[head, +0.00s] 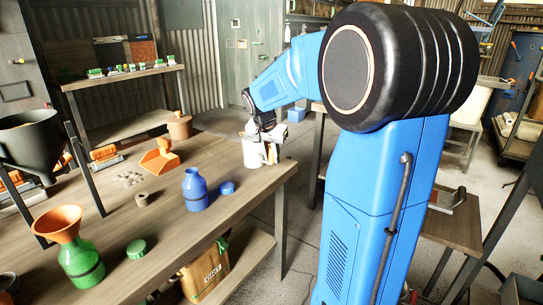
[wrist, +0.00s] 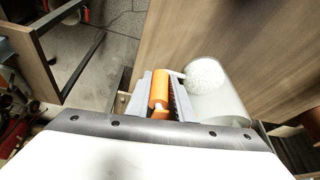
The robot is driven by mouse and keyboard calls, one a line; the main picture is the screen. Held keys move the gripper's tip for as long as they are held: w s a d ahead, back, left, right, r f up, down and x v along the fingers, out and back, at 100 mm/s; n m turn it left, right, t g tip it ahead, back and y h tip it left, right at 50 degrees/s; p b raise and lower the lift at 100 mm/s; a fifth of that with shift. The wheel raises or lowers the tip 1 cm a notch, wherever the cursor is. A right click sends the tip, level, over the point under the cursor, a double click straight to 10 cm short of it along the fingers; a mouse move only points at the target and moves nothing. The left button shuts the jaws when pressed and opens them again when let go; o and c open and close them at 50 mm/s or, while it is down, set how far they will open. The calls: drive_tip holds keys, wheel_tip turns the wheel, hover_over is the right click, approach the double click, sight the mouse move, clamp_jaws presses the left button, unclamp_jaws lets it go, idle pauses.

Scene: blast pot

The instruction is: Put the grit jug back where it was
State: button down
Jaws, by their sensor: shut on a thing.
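The grit jug (head: 252,152) is a whitish container at the far right end of the wooden bench (head: 226,208). In the wrist view the jug (wrist: 217,100) is pale and translucent, with white grains showing in its round mouth and an orange handle (wrist: 160,88) on its left side. My gripper (wrist: 158,98) is shut on that handle, one finger on each side. In the head view my gripper (head: 266,128) is at the jug's top right. The jug looks roughly upright. I cannot tell whether its base touches the bench top.
A blue bottle (head: 195,190) and blue cap (head: 227,188) stand left of the jug. A terracotta pot (head: 180,126), orange scoop (head: 160,157), green bottle (head: 82,262) with orange funnel (head: 58,224), green cap (head: 136,249) and dark hopper (head: 30,140) are farther left.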

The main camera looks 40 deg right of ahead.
drive_tip(key=c, duration=1.5)
unclamp_jaws()
drive_tip(key=shift+c, duration=0.2)
drive_tip(key=v, duration=1.1)
drive_tip(key=s+a+f+n+y, duration=0.1)
drive_tip(key=s+a+f+n, duration=0.3)
drive_tip(key=s, duration=0.5)
drive_tip(key=s+a+f+n+t+y, duration=0.1)
drive_tip(key=s+a+f+n, duration=0.3)
drive_tip(key=s+a, duration=0.3)
drive_tip(key=s+a+f+n+t+y, duration=0.1)
drive_tip(key=s+a+f+n, duration=0.2)
drive_tip(key=s, duration=0.9)
drive_tip(key=a+f, duration=0.2)
drive_tip(key=a, duration=0.1)
drive_tip(key=shift+s+a+n+y, duration=0.25)
drive_tip(key=shift+s+n+y, duration=0.15)
